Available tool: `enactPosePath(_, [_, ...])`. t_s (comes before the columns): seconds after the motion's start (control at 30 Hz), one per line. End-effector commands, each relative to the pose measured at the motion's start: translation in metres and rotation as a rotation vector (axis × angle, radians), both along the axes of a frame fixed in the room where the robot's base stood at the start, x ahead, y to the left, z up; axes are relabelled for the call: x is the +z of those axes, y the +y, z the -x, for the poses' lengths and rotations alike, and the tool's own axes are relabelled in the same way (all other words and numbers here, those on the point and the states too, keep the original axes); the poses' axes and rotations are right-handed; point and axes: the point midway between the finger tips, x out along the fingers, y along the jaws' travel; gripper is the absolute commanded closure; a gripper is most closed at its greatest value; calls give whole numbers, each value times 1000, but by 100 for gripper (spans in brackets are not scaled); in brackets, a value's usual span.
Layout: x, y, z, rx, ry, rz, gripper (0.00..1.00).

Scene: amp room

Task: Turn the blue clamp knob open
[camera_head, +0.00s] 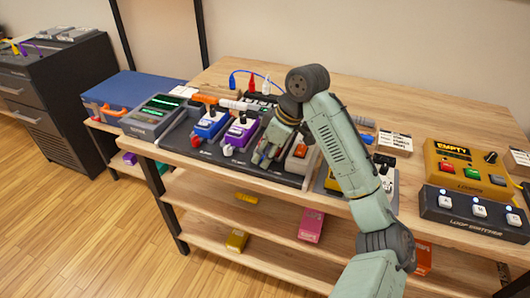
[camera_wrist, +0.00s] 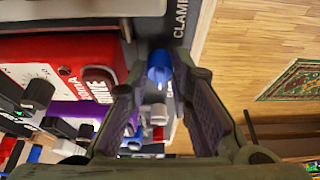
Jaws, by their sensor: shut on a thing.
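The blue clamp knob (camera_wrist: 159,66) shows in the wrist view, between the two fingers of my gripper (camera_wrist: 158,75), just beside a dark plate with the label CLAMP (camera_wrist: 181,22). The fingers are shut on the knob. In the head view my gripper (camera_head: 271,152) reaches down over the front part of the dark pedalboard (camera_head: 203,152). The knob is hidden there behind my gripper and arm. How far the knob is turned cannot be told.
A blue pedal (camera_head: 210,124) and a purple pedal (camera_head: 240,133) stand left of my gripper. A red pedal (camera_wrist: 75,72) is close in the wrist view. A yellow EMPTY box (camera_head: 463,168) and a loop switcher (camera_head: 473,211) stand right. Bare tabletop lies behind.

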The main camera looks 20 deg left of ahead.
Motion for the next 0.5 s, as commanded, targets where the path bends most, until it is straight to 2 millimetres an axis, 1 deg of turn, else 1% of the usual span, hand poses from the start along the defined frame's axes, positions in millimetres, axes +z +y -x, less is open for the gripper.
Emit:
enactPosePath(0.3, [0, 0, 0, 2, -1, -1, 100])
enactPosePath(0.33, [0, 0, 0, 1, 0, -1, 79])
enactPosePath(0.5, [0, 0, 0, 1, 0, -1, 68])
